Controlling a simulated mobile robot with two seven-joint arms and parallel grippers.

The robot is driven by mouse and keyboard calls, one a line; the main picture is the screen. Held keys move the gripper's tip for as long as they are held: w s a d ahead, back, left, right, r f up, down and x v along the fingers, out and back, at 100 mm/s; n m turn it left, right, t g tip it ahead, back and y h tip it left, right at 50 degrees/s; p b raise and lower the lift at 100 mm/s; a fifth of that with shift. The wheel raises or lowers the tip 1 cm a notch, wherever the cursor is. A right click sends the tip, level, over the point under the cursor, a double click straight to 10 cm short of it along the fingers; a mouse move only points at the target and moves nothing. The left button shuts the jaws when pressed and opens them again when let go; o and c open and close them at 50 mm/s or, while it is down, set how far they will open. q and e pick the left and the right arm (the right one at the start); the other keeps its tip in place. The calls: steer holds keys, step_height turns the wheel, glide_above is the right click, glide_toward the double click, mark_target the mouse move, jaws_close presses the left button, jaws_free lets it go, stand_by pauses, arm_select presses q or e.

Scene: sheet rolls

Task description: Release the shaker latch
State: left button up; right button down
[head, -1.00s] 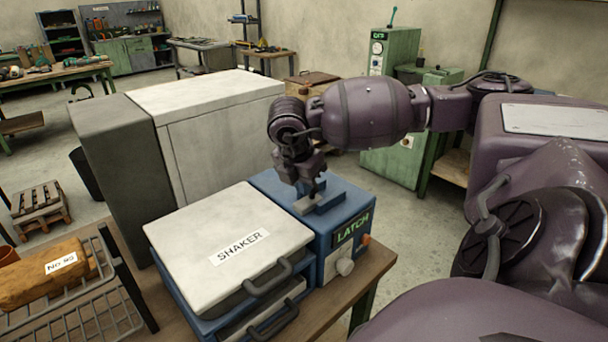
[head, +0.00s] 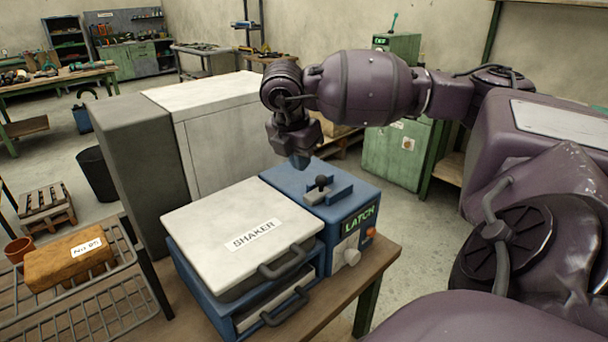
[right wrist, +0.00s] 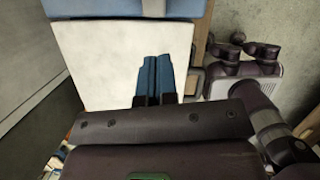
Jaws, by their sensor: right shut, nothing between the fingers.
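The shaker (head: 240,235) is a blue box with a white lid, which lies flat and shut; its lid also shows in the right wrist view (right wrist: 105,65). Beside it stands a blue unit labelled LATCH (head: 358,222). On its top is a blue-grey latch block (head: 327,192) with a small black knob (head: 322,182). My right gripper (head: 300,160) is above and behind the latch block, apart from it. In the right wrist view its blue fingers (right wrist: 153,78) are together with nothing between them. My left gripper is not in view.
A large grey and white cabinet (head: 225,125) stands behind the shaker. A wire rack (head: 95,310) with an orange-brown block (head: 68,262) is at the left. The space above the lid is clear.

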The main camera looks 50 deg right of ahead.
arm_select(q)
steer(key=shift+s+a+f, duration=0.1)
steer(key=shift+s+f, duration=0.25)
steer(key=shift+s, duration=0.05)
arm_select(e)
steer(key=v, duration=0.4)
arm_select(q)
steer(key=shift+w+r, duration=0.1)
